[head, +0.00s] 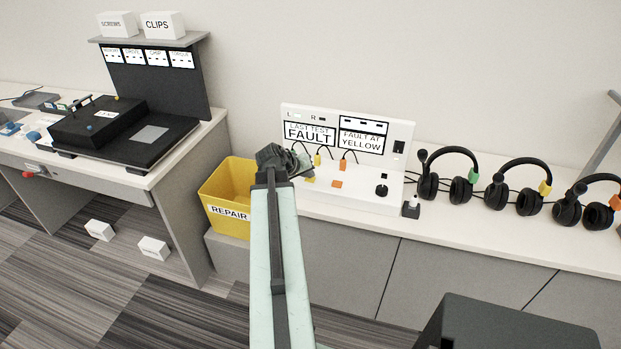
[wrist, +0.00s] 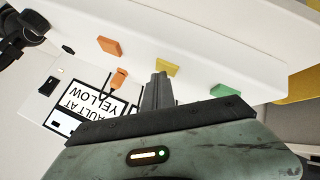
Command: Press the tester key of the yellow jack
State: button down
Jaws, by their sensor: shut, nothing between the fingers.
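The white tester (head: 400,160) stands on the bench against the wall. Its yellow jack (head: 317,159) has a cable plugged in. The yellow key (head: 309,179) shows just right of my gripper in the head view. In the wrist view the yellow key (wrist: 167,68) lies right at my fingertips, between the orange key (wrist: 109,46) and the green key (wrist: 225,90). My gripper (wrist: 160,78) is shut and empty, pointing at the tester. I cannot tell whether the tips touch the yellow key. In the head view my gripper (head: 285,160) hides the tester's left part.
The tester's signs read "LAST TEST FAULT" (head: 310,132) and "FAULT AT YELLOW" (head: 361,139). A black knob (head: 381,190) sits at its right. Headsets (head: 447,175) lie further right. A yellow repair bin (head: 228,190) stands left of my arm.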

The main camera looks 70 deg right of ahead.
aim_at(308, 180)
jog(key=shift+r+p, duration=0.8)
jog(key=shift+r, duration=0.05)
notch_tip(308, 180, up, 5)
jog(key=p, duration=0.5)
jog(key=shift+r, duration=0.1)
jog(key=shift+w, duration=0.1)
